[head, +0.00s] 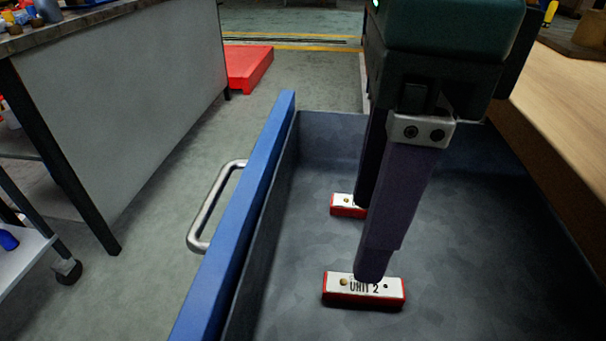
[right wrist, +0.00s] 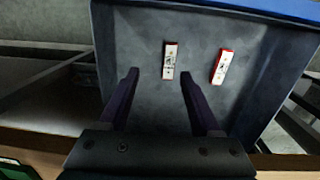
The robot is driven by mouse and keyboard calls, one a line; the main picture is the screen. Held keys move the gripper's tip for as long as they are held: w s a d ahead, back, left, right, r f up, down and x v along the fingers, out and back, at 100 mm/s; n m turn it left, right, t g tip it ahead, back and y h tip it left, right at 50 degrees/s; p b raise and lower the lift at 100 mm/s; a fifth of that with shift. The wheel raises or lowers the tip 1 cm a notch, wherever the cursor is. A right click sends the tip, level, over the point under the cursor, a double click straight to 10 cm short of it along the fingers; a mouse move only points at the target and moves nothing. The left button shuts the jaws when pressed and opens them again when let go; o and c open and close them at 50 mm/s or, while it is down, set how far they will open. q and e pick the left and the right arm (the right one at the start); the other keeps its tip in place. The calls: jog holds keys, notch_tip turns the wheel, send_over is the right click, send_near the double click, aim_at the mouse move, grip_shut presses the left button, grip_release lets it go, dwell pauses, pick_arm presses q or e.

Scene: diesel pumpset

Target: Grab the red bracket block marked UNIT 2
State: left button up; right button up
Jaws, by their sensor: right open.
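The red bracket block marked UNIT 2 (head: 390,290) has a white labelled top and lies on the grey drawer floor, nearest in the head view. In the right wrist view I take it as the left block (right wrist: 170,62). A second red block (head: 343,201) with a white top lies farther back, partly hidden by a finger; its marking is unreadable. It also shows in the right wrist view (right wrist: 221,67). My right gripper (head: 369,243) points down into the drawer, open and empty. Its near fingertip overlaps the UNIT 2 block's upper edge in the picture. My left gripper is out of view.
The open drawer (head: 252,215) has a blue front with a metal handle (head: 208,212) on the left. A wooden worktop (head: 560,110) borders it on the right. A grey bench (head: 130,90) stands at left. The drawer floor around the blocks is clear.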

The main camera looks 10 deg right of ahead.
aim_at(363, 289)
jog(key=shift+h, duration=0.4)
jog(key=f, duration=0.3)
jog(key=d+f+b, duration=0.1)
jog(key=f, duration=0.3)
jog(key=w+f+b, duration=0.1)
jog(key=f, duration=0.3)
jog(key=shift+w+d, duration=0.1)
jog(key=shift+d, duration=0.25)
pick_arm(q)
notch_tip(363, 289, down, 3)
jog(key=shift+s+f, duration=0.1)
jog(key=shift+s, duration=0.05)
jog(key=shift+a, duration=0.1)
pick_arm(e)
grip_shut()
